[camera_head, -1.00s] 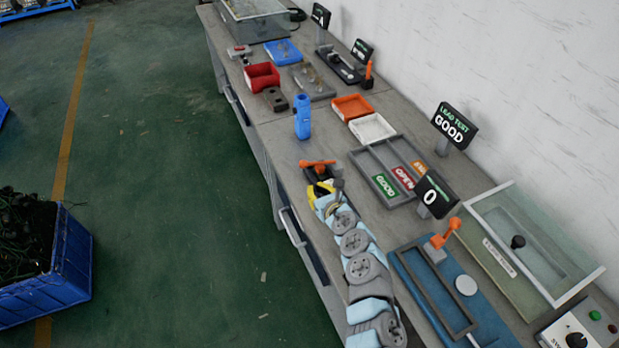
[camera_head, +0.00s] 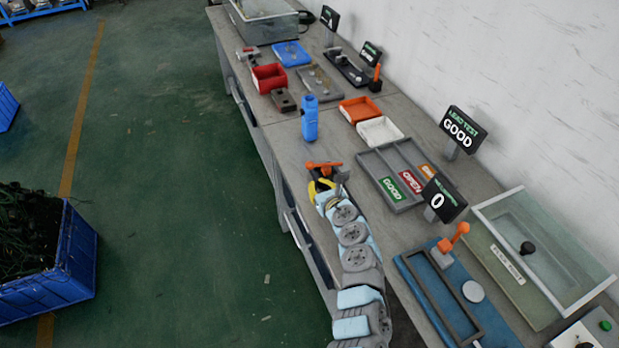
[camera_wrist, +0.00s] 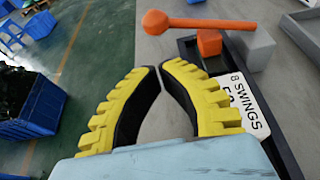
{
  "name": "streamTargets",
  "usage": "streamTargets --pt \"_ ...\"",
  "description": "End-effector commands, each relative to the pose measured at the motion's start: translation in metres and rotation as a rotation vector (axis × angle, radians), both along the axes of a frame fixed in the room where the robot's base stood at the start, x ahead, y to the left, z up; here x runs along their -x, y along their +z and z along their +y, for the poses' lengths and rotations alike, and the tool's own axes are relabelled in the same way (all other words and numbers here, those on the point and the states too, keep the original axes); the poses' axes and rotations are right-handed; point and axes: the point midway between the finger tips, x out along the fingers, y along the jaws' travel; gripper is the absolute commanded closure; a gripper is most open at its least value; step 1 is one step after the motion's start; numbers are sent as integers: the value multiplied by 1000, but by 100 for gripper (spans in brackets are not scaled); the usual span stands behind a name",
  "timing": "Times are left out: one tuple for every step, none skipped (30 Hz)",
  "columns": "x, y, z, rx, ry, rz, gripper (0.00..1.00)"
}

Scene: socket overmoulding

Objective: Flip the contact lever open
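An orange lever with a ball end (camera_wrist: 195,21) lies across the top of the wrist view, on an orange hub (camera_wrist: 209,42) beside a grey block. It also shows in the head view (camera_head: 323,165), on a dark fixture (camera_wrist: 190,48) at the bench's near-left edge. My gripper (camera_wrist: 160,66) has yellow ribbed fingers with black inner pads. Its tips meet or nearly meet, with nothing between them. They sit short of the lever and appear apart from it. In the head view, my arm partly hides the fixture. No label marks which lever is the contact lever.
Other orange levers stand on a blue fixture (camera_head: 447,245) and at the bench's back (camera_head: 376,77). A blue upright object (camera_head: 310,118) stands beyond the near lever. A grey sorting tray (camera_head: 371,171) lies to its right. A sign (camera_wrist: 246,105) reads "8 SWINGS".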

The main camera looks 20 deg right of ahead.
Motion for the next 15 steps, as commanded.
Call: streamTargets --pt "-4 -1 0 -3 -1 -2 100" --pt "-6 -1 0 -3 0 -3 100" --pt "-8 -1 1 -4 1 -4 100" --pt "-10 -2 2 -4 2 -3 100" --pt "-12 -3 2 -4 2 -3 100" --pt "-14 -4 2 -3 3 -2 100" --pt "-16 -5 2 -4 2 -1 100" --pt "-17 -7 0 -4 0 0 100" --pt "-19 -8 0 -5 -2 0 100" --pt "-21 -8 0 -4 -1 0 100" --pt "-23 -9 0 -5 -1 -1 100" --pt "-25 -9 1 -5 -1 -2 100" --pt "-27 -9 1 -4 1 -3 100" --pt "-29 -9 1 -4 1 -3 100" --pt "-31 -10 1 -4 1 -3 100"
